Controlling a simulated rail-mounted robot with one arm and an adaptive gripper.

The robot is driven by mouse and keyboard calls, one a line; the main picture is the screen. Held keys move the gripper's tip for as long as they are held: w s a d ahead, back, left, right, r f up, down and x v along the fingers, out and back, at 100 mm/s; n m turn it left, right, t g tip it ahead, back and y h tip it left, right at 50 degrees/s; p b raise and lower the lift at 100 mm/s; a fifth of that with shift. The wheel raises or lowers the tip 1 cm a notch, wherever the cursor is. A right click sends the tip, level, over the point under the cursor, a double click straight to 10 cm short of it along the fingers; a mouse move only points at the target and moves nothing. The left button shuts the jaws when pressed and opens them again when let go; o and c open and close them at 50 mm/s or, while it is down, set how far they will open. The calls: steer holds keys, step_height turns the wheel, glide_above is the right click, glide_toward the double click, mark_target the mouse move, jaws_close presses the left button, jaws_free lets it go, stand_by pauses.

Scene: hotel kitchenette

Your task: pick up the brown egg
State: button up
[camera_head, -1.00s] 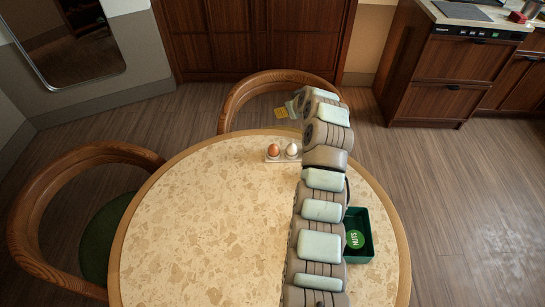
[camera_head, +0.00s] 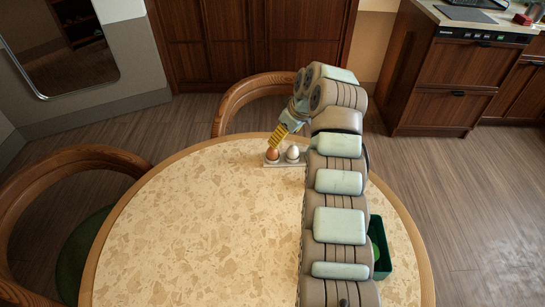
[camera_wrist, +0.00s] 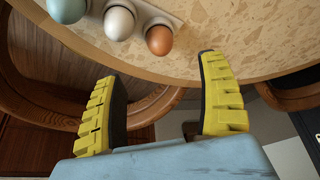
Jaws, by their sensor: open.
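The brown egg (camera_head: 272,156) sits at the left end of a small pale egg holder (camera_head: 285,164) near the table's far edge. It also shows in the wrist view (camera_wrist: 159,41), beside a white egg (camera_wrist: 119,23) and a pale blue-green egg (camera_wrist: 67,9). My gripper (camera_head: 275,143), with yellow ridged fingers, is just above the brown egg in the head view. In the wrist view my gripper (camera_wrist: 160,72) is open and empty, and the brown egg lies ahead of the gap between the fingertips. The blue-green egg is hidden in the head view.
The round speckled table (camera_head: 190,220) is clear on its left side. A dark green box (camera_head: 379,248) stands at the right, partly behind my arm. Wooden chairs stand at the far edge (camera_head: 235,100) and at the left (camera_head: 30,190).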

mark_target(272, 152)
steer(key=b+x, duration=0.2)
steer(key=x, duration=0.4)
steer(key=shift+w+a+f, duration=0.1)
steer(key=shift+a+f, duration=0.05)
steer(key=shift+b+x, duration=1.8)
steer(key=shift+x, duration=0.8)
steer(key=c, duration=0.8)
